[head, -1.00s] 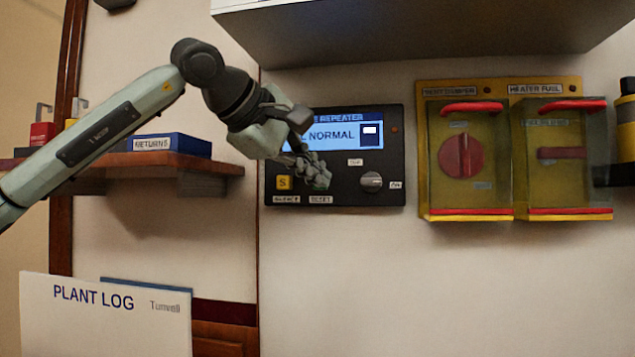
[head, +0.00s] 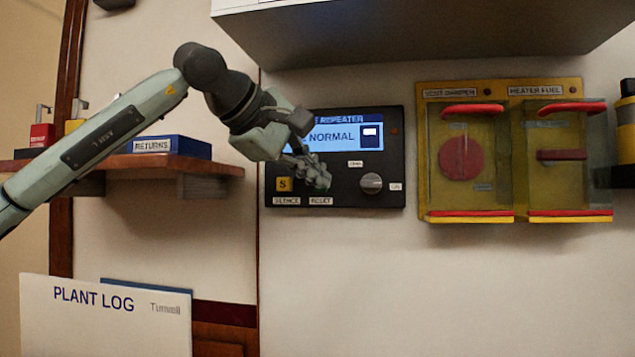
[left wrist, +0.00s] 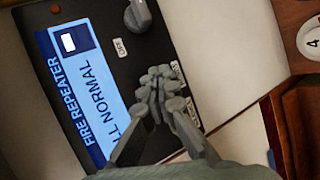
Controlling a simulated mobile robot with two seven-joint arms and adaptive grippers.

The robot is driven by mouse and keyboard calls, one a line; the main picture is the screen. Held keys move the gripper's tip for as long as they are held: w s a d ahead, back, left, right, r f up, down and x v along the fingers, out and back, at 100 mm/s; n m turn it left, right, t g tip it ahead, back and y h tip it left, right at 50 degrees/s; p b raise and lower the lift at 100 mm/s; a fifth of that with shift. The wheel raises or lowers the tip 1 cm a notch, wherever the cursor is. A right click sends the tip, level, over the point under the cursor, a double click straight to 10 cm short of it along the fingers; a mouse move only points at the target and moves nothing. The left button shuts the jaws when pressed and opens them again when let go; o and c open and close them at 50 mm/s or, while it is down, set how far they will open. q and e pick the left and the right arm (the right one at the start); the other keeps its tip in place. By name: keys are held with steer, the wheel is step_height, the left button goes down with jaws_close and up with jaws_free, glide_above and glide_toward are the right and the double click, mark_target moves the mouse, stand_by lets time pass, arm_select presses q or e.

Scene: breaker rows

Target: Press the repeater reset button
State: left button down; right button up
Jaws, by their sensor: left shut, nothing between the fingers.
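The dark fire repeater panel (head: 345,197) hangs on the wall, with a lit blue screen (head: 350,136) whose visible text ends in NORMAL. The RESET label (head: 320,201) is at its lower edge. My left gripper (head: 318,181) is shut and empty, its fingertips just above that label. They cover the spot where the reset button would be; a little green shows at the tips, and I cannot tell whether they touch it. In the left wrist view the closed fingers (left wrist: 160,84) also hide that part of the panel (left wrist: 95,30). My right gripper is not in view.
A yellow S button (head: 284,184) marked SILENCE sits just left of the fingers, and a grey knob (head: 371,182) to the right. Covered heater controls (head: 470,215) are farther right. A cabinet (head: 430,35) overhangs above. A shelf (head: 130,165) and a plant log (head: 100,325) are left.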

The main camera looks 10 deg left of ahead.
arm_select(q)
steer(key=shift+w, duration=0.15)
steer(key=shift+s+f, duration=0.2)
steer(key=shift+s, duration=0.1)
stand_by(0.3)
steer(key=shift+s+b, duration=0.35)
steer(key=shift+b, duration=0.05)
steer(key=shift+s+r+b, duration=0.1)
steer(key=shift+s+b, duration=0.75)
steer(key=shift+s, duration=1.85)
